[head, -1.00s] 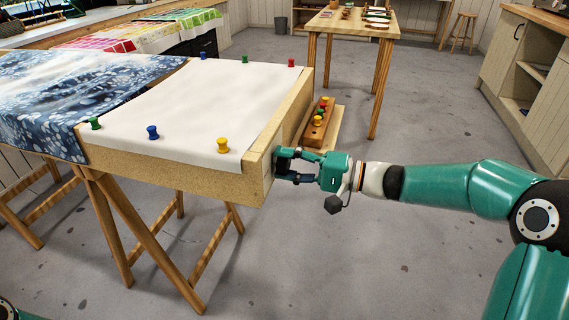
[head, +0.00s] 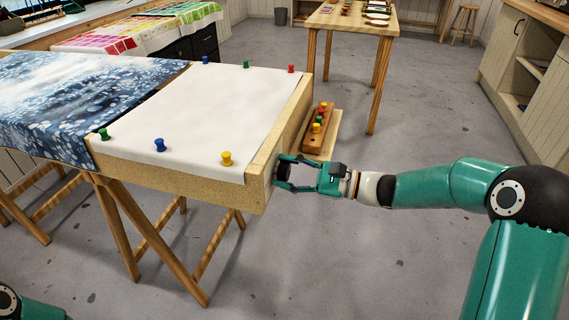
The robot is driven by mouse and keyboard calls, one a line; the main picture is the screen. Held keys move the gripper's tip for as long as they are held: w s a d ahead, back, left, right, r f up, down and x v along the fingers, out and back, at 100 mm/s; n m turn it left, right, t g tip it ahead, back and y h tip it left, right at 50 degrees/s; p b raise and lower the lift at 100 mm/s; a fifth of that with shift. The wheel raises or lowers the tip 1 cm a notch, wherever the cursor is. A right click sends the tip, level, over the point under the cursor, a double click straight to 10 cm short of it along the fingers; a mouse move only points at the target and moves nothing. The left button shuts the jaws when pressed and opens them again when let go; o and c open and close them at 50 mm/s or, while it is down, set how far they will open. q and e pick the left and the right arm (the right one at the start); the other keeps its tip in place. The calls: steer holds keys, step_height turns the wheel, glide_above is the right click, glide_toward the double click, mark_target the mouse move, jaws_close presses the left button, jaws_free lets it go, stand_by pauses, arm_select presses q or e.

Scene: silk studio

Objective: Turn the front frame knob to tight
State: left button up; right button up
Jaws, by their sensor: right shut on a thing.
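The wooden frame (head: 180,181) stands on trestle legs with white cloth (head: 200,115) stretched over it. My right gripper (head: 281,173) is at the outer right side of the frame, near its front corner. Its fingers are shut around a dark round knob (head: 283,172) on that side; the fingers hide part of the knob. No tight or loose marking can be made out. My left gripper is out of view; only a bit of my left arm shows at the bottom left corner.
Coloured pushpins, such as the yellow one (head: 227,158), stand along the cloth's edges. A wooden pin rack (head: 311,139) sits on a ledge (head: 330,149) right of the frame, close beyond my right gripper. Blue patterned cloth (head: 55,100) lies at left. Floor at right is clear.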

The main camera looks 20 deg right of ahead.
steer(key=m+p, duration=0.8)
steer(key=shift+w+d+r, duration=0.15)
steer(key=shift+w+d, duration=0.05)
steer(key=shift+d, duration=0.05)
steer(key=shift+f+m+p, duration=0.2)
steer(key=shift+m+p, duration=0.95)
steer(key=shift+m, duration=0.35)
steer(key=shift+r, duration=0.15)
steer(key=o, duration=1)
steer(key=shift+o, duration=0.7)
steer(key=v, duration=1.2)
steer(key=shift+a, duration=0.1)
